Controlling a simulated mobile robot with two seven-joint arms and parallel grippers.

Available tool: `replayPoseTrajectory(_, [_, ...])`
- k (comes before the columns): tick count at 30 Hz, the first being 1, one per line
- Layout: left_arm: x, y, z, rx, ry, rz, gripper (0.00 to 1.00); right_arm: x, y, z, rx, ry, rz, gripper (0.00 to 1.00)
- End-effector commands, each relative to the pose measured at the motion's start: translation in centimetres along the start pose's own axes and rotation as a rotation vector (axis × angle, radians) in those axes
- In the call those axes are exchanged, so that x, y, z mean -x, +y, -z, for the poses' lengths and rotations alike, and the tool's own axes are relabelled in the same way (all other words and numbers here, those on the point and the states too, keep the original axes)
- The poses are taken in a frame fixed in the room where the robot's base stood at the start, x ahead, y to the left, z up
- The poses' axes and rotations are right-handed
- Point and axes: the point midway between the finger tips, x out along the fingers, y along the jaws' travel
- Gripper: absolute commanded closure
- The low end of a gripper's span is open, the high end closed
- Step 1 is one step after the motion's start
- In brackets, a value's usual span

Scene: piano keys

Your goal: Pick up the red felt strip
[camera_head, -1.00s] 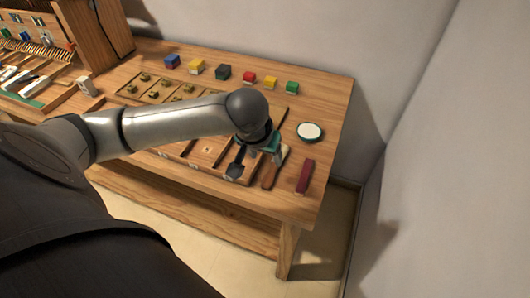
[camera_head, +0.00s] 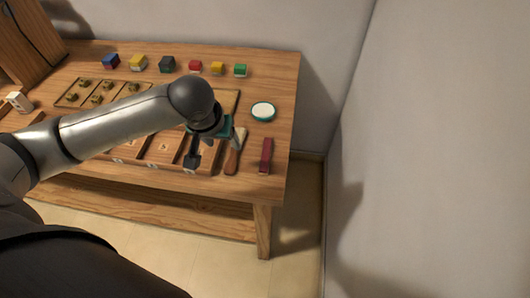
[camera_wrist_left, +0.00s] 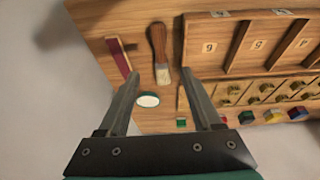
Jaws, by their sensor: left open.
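The dark red felt strip (camera_head: 266,155) lies near the front right corner of the wooden table. It also shows in the left wrist view (camera_wrist_left: 118,56), at the upper left. My left gripper (camera_head: 216,150) is open and empty, to the left of the strip in the head view. In the wrist view its fingers (camera_wrist_left: 160,75) are spread, with the left fingertip close to the strip's lower end; I cannot tell its height above the table. A brush with a brown handle (camera_wrist_left: 157,42) shows between the fingers. My right gripper is not in view.
A round white-topped tin (camera_head: 263,111) sits behind the strip. A wooden compartment tray (camera_head: 165,147) lies to the left of the brush (camera_head: 231,160). Several coloured blocks (camera_head: 167,64) line the back. The wall is to the right, beyond the table edge.

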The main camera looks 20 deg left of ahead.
Motion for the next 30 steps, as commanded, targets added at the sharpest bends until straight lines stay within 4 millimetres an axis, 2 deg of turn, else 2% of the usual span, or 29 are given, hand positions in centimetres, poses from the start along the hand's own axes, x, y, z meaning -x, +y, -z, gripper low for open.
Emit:
replayPoseTrajectory(5, [0.0,0.1,0.1,-0.023,-0.002,-0.001,0.32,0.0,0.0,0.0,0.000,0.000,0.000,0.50])
replayPoseTrajectory(8, [-0.2,0.3,0.2,-0.097,-0.008,-0.004,0.32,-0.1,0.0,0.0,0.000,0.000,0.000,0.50])
replayPoseTrajectory(30, [-0.8,4.0,2.6,-1.275,-0.079,-0.082,0.32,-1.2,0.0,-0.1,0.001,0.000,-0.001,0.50])
